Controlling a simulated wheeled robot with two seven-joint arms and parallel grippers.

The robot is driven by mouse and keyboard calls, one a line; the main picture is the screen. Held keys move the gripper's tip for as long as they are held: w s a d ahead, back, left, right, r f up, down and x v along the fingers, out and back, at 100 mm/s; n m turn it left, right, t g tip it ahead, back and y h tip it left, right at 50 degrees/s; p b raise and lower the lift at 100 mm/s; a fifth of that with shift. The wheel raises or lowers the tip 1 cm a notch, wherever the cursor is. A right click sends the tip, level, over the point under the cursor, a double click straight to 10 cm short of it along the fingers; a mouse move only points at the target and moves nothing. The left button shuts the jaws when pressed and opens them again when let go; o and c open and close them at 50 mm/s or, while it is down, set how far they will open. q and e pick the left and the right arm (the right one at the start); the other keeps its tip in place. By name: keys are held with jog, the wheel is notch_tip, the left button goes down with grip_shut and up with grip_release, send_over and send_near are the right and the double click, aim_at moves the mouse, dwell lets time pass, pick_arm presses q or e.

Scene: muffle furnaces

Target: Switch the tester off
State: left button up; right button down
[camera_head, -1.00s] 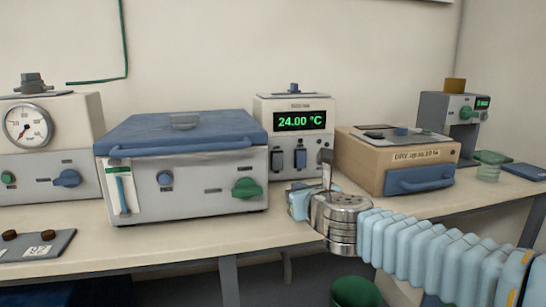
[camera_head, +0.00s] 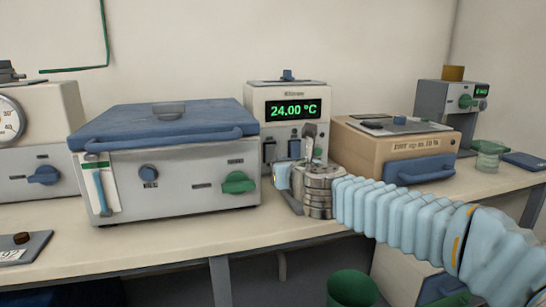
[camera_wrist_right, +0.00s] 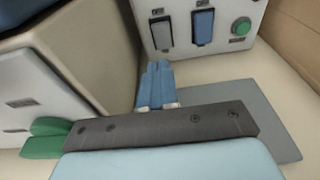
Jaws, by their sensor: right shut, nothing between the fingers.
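A white box unit (camera_head: 288,92) with a green "24.00 °C" display (camera_head: 293,108) stands at the back of the bench; I take it as the tester, though its label is too blurred to read. Its front carries a grey switch (camera_wrist_right: 161,32), a blue switch (camera_wrist_right: 203,27) and a round green button (camera_wrist_right: 241,26), seen in the right wrist view. My right gripper (camera_wrist_right: 157,84) is shut and empty, low in front of the panel, below the grey switch and apart from it. In the head view my right wrist hides the panel's lower right. My left gripper is out of view.
A large grey box with a blue lid (camera_head: 165,140) stands close at the left of the white unit, its green knob (camera_head: 238,183) near my gripper. A tan box (camera_head: 395,150) stands close at the right. A green bin (camera_head: 352,290) is below.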

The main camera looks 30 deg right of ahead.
aim_at(270, 150)
jog(key=x, duration=0.5)
jog(key=r+x, duration=0.1)
jog(key=x, duration=0.1)
jog(key=shift+w+d+p, duration=0.1)
jog(key=shift+w+p, duration=0.25)
jog(key=shift+p, duration=0.05)
jog(key=shift+w+d, duration=0.15)
jog(key=shift+w, duration=0.4)
jog(key=shift+w+r, duration=0.15)
jog(key=shift+w, duration=0.2)
